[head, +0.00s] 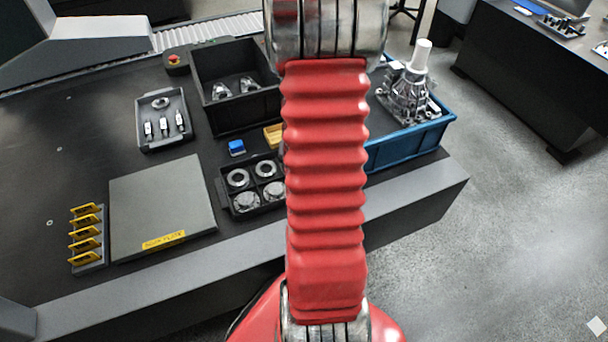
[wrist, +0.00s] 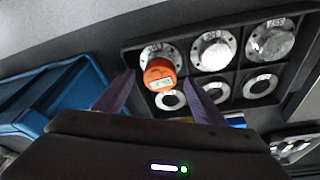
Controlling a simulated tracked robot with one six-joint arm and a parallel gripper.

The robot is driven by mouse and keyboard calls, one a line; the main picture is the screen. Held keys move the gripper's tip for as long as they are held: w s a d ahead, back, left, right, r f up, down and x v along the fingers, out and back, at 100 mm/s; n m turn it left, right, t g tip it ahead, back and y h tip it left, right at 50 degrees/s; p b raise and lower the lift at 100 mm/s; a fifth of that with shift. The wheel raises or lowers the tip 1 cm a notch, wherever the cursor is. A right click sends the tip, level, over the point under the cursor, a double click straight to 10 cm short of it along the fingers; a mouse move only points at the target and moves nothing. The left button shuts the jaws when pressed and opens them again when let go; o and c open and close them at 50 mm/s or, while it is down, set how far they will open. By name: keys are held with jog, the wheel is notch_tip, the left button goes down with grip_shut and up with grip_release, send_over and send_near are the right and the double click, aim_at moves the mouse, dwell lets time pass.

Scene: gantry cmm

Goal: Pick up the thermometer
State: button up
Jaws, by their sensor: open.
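The thermometer (wrist: 159,74) shows in the wrist view as an orange, rounded body with a small pale display. It appears at a left compartment of a black divided tray (head: 229,206), overlapping a round metal part there. My gripper (wrist: 159,80) is open, with its two purplish fingers to the left and right of the thermometer in the picture. I cannot tell how far the fingertips are from it, and nothing is held. In the head view my red arm hides the thermometer, the gripper and the tray's right side.
Several metal parts fill the tray's other compartments. A blue bin (wrist: 60,92) lies to the left in the wrist view. In the head view, a blue block (head: 236,148) and a tall black bin (head: 232,122) stand behind the tray. A grey plate (head: 160,205) lies left.

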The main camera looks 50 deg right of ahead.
jog(key=shift+f, duration=0.2)
jog(key=shift+c, duration=0.3)
jog(key=c, duration=1.2)
jog(key=shift+r, duration=0.1)
notch_tip(320, 180, up, 10)
dwell(0.4)
dwell(0.4)
